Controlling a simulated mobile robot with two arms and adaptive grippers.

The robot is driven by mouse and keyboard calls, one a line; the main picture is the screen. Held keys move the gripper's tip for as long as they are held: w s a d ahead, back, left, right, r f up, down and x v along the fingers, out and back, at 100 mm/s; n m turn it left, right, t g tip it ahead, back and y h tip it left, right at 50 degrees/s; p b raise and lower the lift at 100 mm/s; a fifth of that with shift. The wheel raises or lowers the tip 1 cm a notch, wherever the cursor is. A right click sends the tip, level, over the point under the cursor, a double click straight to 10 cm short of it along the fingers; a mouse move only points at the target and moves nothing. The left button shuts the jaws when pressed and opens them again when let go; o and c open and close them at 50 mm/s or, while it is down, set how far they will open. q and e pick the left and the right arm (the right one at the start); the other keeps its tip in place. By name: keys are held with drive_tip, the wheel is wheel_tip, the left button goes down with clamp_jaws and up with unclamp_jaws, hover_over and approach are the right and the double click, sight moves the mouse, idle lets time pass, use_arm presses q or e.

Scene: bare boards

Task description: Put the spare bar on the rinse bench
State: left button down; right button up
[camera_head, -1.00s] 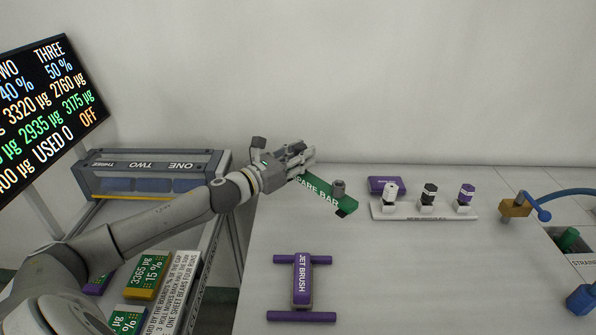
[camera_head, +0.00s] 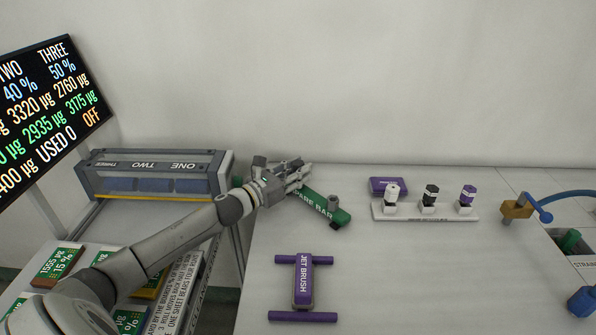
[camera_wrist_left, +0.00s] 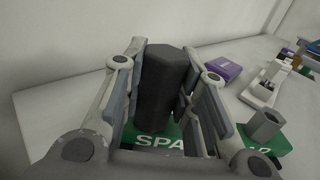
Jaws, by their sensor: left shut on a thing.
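The green spare bar (camera_head: 323,207) has a dark post at each end. The green body (camera_wrist_left: 155,142) shows below the fingers, and the other post (camera_wrist_left: 265,125) is free. The bar is level over the back left of the pale bench (camera_head: 400,275); I cannot tell whether it touches the top. My right gripper is not in view.
A purple jet brush (camera_head: 303,280) lies at the front of the bench. A white rack (camera_head: 410,213) with three capped pieces and a purple block (camera_head: 383,185) are right of the bar. A grey labelled case (camera_head: 155,175) stands left. The bench middle is clear.

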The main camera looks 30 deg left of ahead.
use_arm(q)
drive_tip(key=c, duration=1.1)
unclamp_jaws()
drive_tip(key=shift+c, duration=0.2)
drive_tip(key=shift+r+p, duration=0.25)
drive_tip(key=shift+p, duration=0.15)
drive_tip(key=b+v, duration=0.1)
drive_tip(key=v, duration=0.4)
drive_tip(key=b+v, duration=0.1)
drive_tip(key=v, duration=0.5)
drive_tip(key=shift+d+f, duration=0.1)
drive_tip(key=shift+f, duration=0.15)
drive_tip(key=shift+s+r, duration=0.1)
drive_tip(key=shift+s, duration=0.35)
